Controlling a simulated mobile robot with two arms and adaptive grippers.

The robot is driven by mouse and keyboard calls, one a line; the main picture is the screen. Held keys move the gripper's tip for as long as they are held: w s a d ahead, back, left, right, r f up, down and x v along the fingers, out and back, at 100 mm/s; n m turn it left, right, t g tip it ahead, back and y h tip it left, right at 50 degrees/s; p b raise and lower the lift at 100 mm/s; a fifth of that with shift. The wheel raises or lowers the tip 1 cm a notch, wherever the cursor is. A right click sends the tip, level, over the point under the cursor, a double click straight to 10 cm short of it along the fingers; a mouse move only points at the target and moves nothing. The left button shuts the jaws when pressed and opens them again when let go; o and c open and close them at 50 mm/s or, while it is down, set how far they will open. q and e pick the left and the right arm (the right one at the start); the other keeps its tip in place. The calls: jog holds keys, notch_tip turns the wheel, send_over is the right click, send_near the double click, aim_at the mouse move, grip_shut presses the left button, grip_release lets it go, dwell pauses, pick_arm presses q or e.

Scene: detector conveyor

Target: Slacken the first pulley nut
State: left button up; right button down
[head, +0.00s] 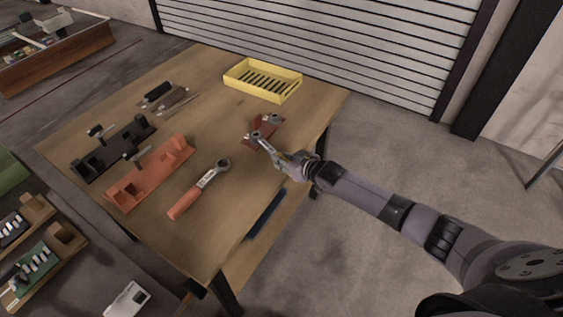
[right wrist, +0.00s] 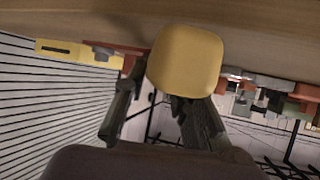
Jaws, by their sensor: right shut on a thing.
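A red-brown bracket (head: 266,126) with grey round fittings lies near the right edge of the table. My right gripper (head: 288,161) is just in front of it, low over the table's right edge, shut on a grey wrench-like tool (head: 266,147). The tool's far end meets the near-left part of the bracket; I cannot tell whether it sits around a nut. In the right wrist view, a rounded yellow end (right wrist: 186,60) of the held tool shows at the fingers (right wrist: 160,112). The nut itself is not clearly visible. My left gripper is out of view.
An orange holder (head: 150,172), a black holder (head: 112,150) and small dark tools stand left. A yellow slotted tray (head: 262,81) is at the back. Floor is open right of the table.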

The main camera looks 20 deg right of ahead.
jog(key=shift+w+d+r+n+y+b, duration=0.1)
jog(key=shift+w+d+n+y+b, duration=0.1)
jog(key=shift+d+n+y+b, duration=0.25)
jog(key=shift+w+d+r+n+y+b, duration=0.2)
jog(key=shift+w+n+y+b, duration=0.1)
jog(key=shift+b, duration=1.25)
jog(key=shift+d+f+b, duration=0.1)
jog(key=shift+d+b, duration=0.2)
jog(key=shift+b, duration=0.3)
jog(key=shift+w+r+n+g+y+b, duration=0.25)
jog(key=shift+r+g+b, duration=0.05)
jog(key=shift+b, duration=1.15)
jog(key=shift+w+y+b, duration=0.1)
jog(key=shift+y+b, duration=0.2)
jog(key=shift+b, duration=1.15)
jog(key=shift+d+f+n+b, duration=0.15)
jog(key=shift+d+n+b, duration=0.2)
jog(key=shift+b, duration=1.05)
